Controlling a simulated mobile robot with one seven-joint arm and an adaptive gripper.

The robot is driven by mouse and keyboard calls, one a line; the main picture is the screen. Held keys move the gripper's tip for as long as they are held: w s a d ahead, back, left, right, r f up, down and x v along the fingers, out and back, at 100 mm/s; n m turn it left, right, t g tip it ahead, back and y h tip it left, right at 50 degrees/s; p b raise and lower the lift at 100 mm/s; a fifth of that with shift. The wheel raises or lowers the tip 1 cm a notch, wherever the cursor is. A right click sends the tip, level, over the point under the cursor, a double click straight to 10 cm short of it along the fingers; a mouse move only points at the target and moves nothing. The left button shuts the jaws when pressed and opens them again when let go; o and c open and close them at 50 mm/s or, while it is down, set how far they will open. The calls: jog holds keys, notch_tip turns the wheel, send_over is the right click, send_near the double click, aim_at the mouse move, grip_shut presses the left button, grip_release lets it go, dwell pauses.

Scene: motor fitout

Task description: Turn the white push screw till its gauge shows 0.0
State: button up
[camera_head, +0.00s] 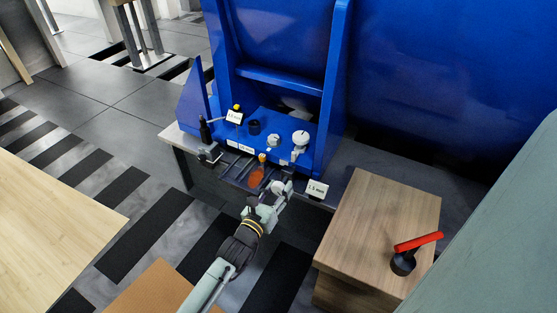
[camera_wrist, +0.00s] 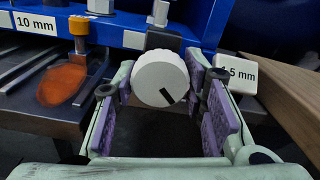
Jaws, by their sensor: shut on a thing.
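The white push screw (camera_wrist: 160,78) is a round white knob with a black mark pointing to the lower right. In the wrist view it sits between the purple pads of my gripper (camera_wrist: 163,88), which is shut on it. In the head view my gripper (camera_head: 280,188) is at the front edge of the bench, and its fingers partly hide the knob. A white gauge plate (camera_head: 317,189) stands just right of the gripper and seems to read 1.5 mm. In the wrist view the right finger partly covers this gauge (camera_wrist: 238,74).
A blue machine frame (camera_head: 285,80) rises behind, with white and black fittings on its foot. Another gauge plate (camera_head: 234,117) stands at the left. A wooden block (camera_head: 375,225) bearing a red-handled tool (camera_head: 418,242) is at right.

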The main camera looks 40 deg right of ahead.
jog(key=shift+c, duration=1.1)
jog(key=shift+r+n, duration=0.1)
jog(key=shift+n, duration=0.2)
